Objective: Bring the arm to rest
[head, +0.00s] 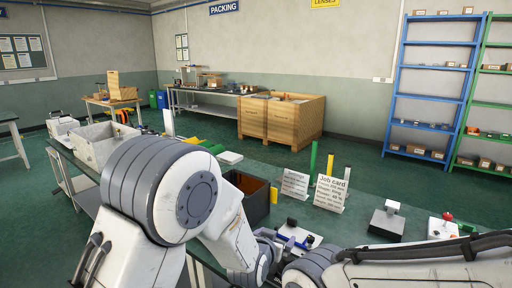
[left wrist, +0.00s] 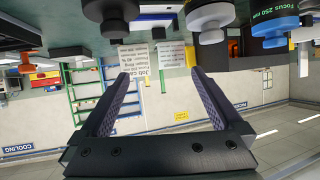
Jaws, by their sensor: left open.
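My left arm (head: 160,190) comes in from the left of the head view and bends down over the workbench. In the left wrist view my left gripper (left wrist: 160,75) is open, with its two dark fingers spread apart and nothing between them. That view is upside down. In the head view the left gripper is largely hidden low in the middle, among arm links. My other arm (head: 420,262) enters low from the right; its gripper cannot be made out.
A grey bin (head: 95,150), a dark open box (head: 248,200) and a job card (head: 331,193) stand on the bench. A grey block device (head: 386,223) and a red-knobbed box (head: 441,228) are at right. Wooden crates (head: 281,120) and blue shelves (head: 431,97) stand beyond open green floor.

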